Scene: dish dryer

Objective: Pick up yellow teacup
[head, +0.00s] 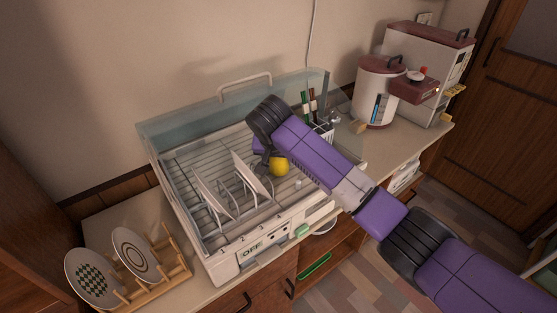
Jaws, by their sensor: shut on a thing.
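The yellow teacup (280,167) is in the dish dryer (196,161), right of the upright white plates. Only part of the cup shows beside my purple arm. My gripper (262,160) reaches down into the dryer at the cup's left side and is shut on it. The fingertips are small and partly hidden by the arm and cup. I cannot tell whether the cup still touches the rack.
White plates (250,175) stand in wire holders just left of the cup. The dryer's clear lid (200,112) is raised behind. A utensil holder (325,130) stands at its right. A wooden rack (178,270) holds patterned plates at front left.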

